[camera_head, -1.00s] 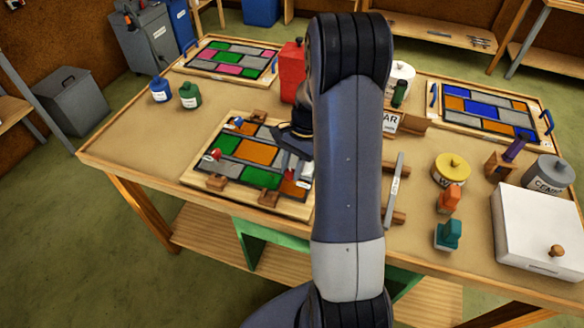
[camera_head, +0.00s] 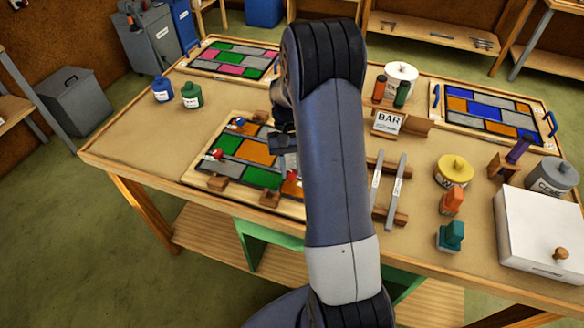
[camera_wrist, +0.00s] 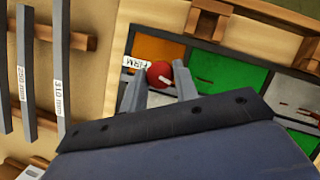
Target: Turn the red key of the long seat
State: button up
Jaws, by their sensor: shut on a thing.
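The red key (camera_wrist: 160,73) is a round knob with a white line on top, beside a white label reading FIRM, at the edge of the leaded panel. It also shows in the head view (camera_head: 291,175), at the panel's near right part. My gripper (camera_wrist: 160,83) has its two fingers on either side of this knob and is shut on it. The panel (camera_head: 248,178) has green, orange and grey panes. Another red knob (camera_head: 217,154) is on its left side and a blue one (camera_head: 240,121) is at the back. My arm hides the panel's right side.
Wooden blocks (camera_head: 217,183) line the panel's edge. A rack with long metal bars (camera_head: 395,190) stands to the right, with a BAR sign (camera_head: 386,122) behind. A yellow tin (camera_head: 453,171) and white box (camera_head: 540,232) are further right.

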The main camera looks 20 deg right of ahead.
jog(key=shift+n+h, duration=0.3)
jog(key=shift+n, duration=0.3)
jog(key=o, duration=1)
jog(key=shift+c, duration=0.2)
jog(key=b+v, duration=0.1)
jog(key=v, duration=0.9)
jog(key=shift+w+r, duration=0.25)
jog(key=shift+r, duration=0.1)
jog(key=shift+f, duration=0.1)
jog(key=p+x, duration=0.1)
jog(key=x, duration=0.9)
jog(key=shift+s+f, duration=0.3)
